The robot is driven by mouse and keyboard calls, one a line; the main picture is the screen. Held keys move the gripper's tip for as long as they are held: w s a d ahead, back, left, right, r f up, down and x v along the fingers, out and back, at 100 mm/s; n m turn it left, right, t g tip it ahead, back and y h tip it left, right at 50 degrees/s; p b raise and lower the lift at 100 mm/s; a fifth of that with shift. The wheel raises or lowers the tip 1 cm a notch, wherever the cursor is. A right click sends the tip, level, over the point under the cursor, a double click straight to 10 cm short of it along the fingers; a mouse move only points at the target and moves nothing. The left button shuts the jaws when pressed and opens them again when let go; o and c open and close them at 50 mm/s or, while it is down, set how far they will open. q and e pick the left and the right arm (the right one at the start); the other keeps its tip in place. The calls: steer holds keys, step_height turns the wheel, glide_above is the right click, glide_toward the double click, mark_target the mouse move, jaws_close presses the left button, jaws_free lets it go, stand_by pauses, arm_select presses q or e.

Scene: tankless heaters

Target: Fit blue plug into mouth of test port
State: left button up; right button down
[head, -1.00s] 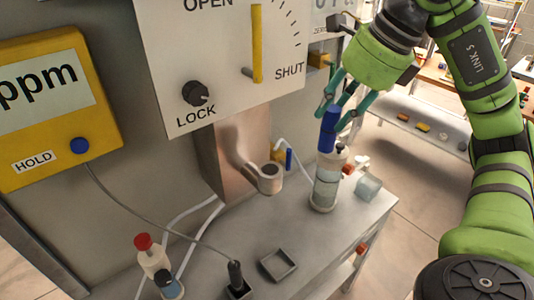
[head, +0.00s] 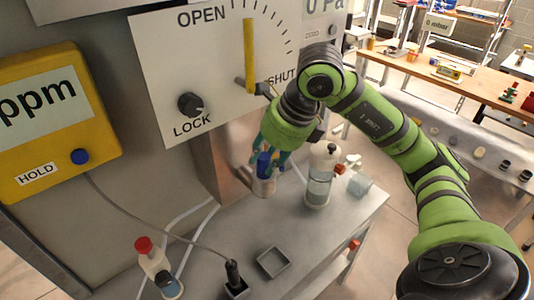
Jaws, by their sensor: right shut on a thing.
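My right gripper (head: 268,158) points down at the copper-coloured duct and is shut on the blue plug (head: 263,164). The plug is upright, partly covered by the green fingers. Directly below it is the test port (head: 264,188), a short round spout on the duct's side. The plug's lower end is at or just over the port's mouth. The fingers hide the rim, so I cannot tell whether the plug is inside. My left gripper is not in view.
A clear bottle (head: 320,176) stands right of the port, with a small clear block (head: 360,182) beside it. A red-capped bottle (head: 156,264), a probe in its holder (head: 235,280) and a square tray (head: 273,262) are at the front. The valve panel (head: 215,60) hangs above.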

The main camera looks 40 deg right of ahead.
steer(key=shift+f, duration=0.15)
steer(key=c, duration=0.9)
jaws_free()
steer(key=v, duration=1.2)
steer(key=shift+b, duration=0.35)
